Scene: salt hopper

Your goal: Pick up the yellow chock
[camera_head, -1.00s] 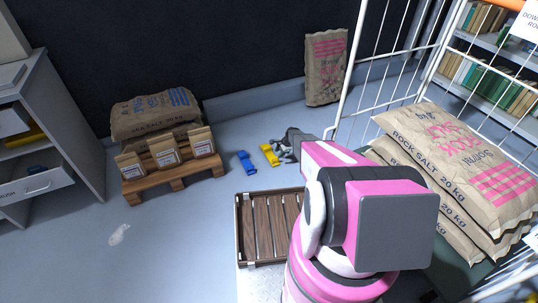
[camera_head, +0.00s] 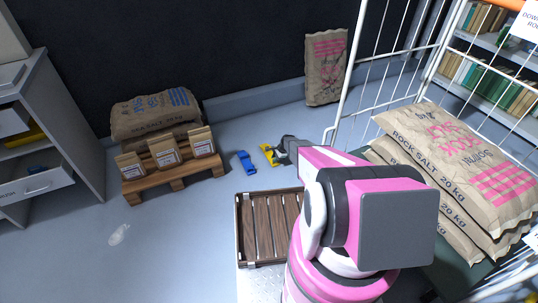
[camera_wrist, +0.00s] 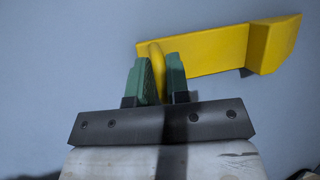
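The yellow chock (camera_head: 267,153) lies on the floor beside the blue chock, partly hidden by my gripper in the head view. The wrist view shows the chock (camera_wrist: 215,50) close up, with a flat bar, a raised block at its right end and a looped handle at its left. My gripper (camera_wrist: 160,72) has its two green fingers on either side of that handle, close together with the handle filling the gap. It looks shut on the handle. In the head view, my gripper (camera_head: 275,151) is low at the chock's right side.
A blue chock (camera_head: 246,162) lies just left. A slatted wooden crate (camera_head: 254,229) is nearer. A white wire cage (camera_head: 343,88) with salt sacks (camera_head: 462,155) is at right. Floor at left is open.

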